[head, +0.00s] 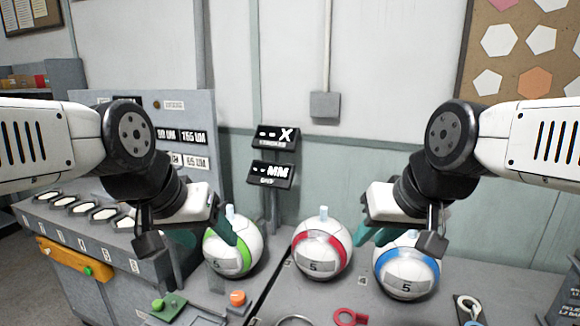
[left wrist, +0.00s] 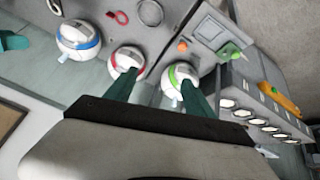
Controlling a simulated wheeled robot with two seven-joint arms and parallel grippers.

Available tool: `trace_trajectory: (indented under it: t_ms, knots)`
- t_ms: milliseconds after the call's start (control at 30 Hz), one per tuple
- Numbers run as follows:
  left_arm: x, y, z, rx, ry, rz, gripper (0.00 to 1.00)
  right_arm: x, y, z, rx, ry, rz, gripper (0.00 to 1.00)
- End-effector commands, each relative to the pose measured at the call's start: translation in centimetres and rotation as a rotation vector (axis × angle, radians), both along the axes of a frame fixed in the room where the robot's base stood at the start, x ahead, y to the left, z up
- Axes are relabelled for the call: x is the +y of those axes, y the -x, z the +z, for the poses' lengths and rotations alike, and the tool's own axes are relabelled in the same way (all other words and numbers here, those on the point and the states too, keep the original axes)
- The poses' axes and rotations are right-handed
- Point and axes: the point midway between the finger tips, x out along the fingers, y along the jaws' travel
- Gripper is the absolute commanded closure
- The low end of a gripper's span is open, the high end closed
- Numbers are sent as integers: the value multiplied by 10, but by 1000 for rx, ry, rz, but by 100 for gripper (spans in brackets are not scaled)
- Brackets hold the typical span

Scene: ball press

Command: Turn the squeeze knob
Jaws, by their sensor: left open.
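No knob carries a label I can read as squeeze. An orange knob (head: 237,298) stands on the grey bench, and a green knob (head: 158,304) sits on a green plate left of it; they also show in the left wrist view as the orange knob (left wrist: 183,46) and the green knob (left wrist: 234,55). My left gripper (head: 205,234) is open and empty above the bench, by the green-striped ball (head: 244,254); its two fingers (left wrist: 160,94) stand apart in the left wrist view. My right gripper (head: 382,236) hangs near the blue-striped ball, its teal fingers seemingly apart and empty.
A red-striped ball (head: 323,249) and a blue-striped ball (head: 406,272) stand on the bench. Two black displays (head: 276,138) stand behind the balls.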

Motion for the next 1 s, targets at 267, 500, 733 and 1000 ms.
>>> trace_trajectory:
  t_ms: [267, 500, 733, 1000]
  knots:
    - [0, -3, 0, 7, 5, 3, 38, 0, 0, 0, 0, 0, 0, 72]
    - [-6, -47, -16, 134, 109, 80, 38, 0, 0, 0, 0, 0, 0, 72]
    - [-10, -115, -62, 316, 206, 245, 38, 0, 0, 0, 0, 0, 0, 72]
    - [-7, -182, -149, 490, 209, 477, 38, 0, 0, 0, 0, 0, 0, 72]
